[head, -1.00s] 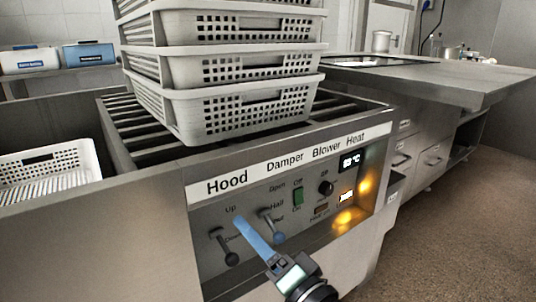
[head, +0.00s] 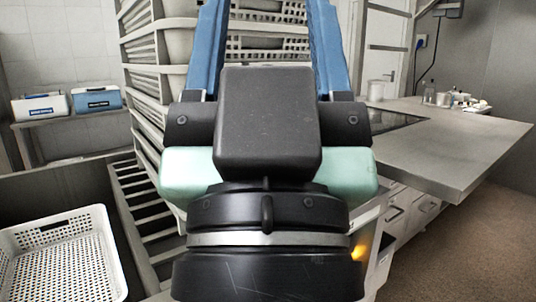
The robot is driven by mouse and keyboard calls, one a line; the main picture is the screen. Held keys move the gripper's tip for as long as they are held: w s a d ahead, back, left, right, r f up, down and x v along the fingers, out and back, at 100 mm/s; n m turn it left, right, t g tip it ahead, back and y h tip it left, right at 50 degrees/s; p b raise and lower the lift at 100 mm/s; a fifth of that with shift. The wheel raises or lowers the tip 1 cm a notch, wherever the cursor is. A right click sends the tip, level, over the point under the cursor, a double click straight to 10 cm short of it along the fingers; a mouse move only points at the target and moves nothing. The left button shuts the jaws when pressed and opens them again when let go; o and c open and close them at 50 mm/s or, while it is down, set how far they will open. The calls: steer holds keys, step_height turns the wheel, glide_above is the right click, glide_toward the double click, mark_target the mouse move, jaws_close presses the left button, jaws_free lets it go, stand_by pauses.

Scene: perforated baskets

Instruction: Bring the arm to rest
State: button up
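My gripper (head: 267,20) fills the middle of the head view, close to the camera and pointing up and away. Its two blue fingers stand wide apart, with nothing seen between them but the baskets behind; the tips run to or past the top edge. A stack of pale perforated baskets (head: 150,62) stands behind my gripper, which hides much of it. The control panel is almost all hidden behind my wrist; an orange glow shows at its right.
A white perforated basket (head: 108,252) sits at the lower left, beside dark slats (head: 135,205). A steel table (head: 455,150) juts out at the right. White and blue boxes (head: 96,99) stand on a shelf at the left. The floor at the right is clear.

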step_height(320, 180, up, 27)
steer(key=p, duration=2.4)
steer(key=shift+f, duration=0.2)
steer(key=shift+r, duration=0.15)
steer(key=shift+c, duration=0.9)
